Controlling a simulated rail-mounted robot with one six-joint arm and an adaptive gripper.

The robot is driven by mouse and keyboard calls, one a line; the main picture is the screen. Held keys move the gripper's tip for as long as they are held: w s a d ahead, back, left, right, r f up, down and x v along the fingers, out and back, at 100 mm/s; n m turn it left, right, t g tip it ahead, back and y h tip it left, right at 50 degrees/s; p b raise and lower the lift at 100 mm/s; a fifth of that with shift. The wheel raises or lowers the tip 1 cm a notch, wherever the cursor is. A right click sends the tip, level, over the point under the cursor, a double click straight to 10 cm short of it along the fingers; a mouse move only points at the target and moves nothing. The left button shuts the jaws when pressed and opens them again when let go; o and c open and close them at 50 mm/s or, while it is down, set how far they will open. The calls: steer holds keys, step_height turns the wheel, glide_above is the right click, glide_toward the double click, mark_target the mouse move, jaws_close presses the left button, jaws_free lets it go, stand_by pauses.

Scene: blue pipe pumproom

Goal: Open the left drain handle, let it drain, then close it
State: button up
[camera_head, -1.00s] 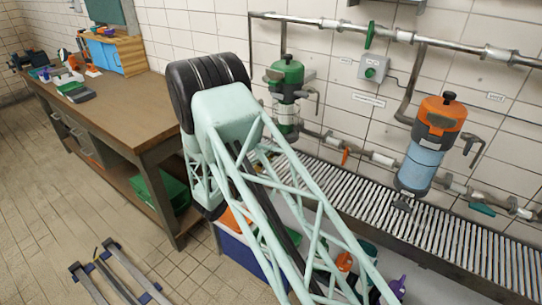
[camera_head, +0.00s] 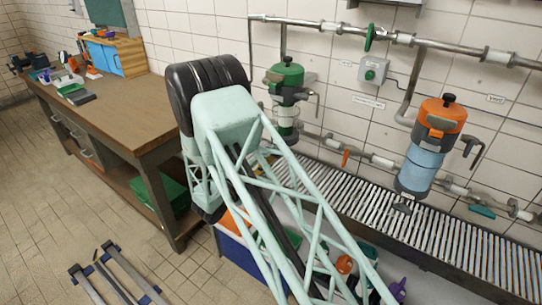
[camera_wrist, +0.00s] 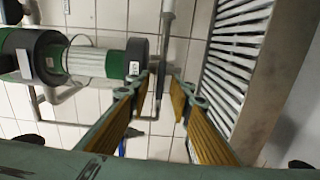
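The left filter unit, with a green top (camera_head: 287,72), hangs on the wall; my arm hides part of the area below it. In the wrist view its green and black housing (camera_wrist: 106,62) lies sideways at the left, with a dark lower end. My gripper (camera_wrist: 164,84) has two fingers with yellow-orange pads, spread apart. A thin dark bar (camera_wrist: 160,80) appears between the fingertips, close to the filter's lower end. I cannot tell whether it is the left drain handle or whether the fingers touch it. My gripper is hidden in the head view.
The right filter (camera_head: 423,160) has an orange top and a blue bowl. A slatted metal grate (camera_head: 450,235) runs below both filters. An orange lever (camera_head: 346,158) and a teal lever (camera_head: 482,211) sit on the lower pipe. A workbench (camera_head: 125,112) stands at the left.

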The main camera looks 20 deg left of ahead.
steer(key=v, duration=1.1)
steer(key=shift+s, duration=0.4)
stand_by(0.3)
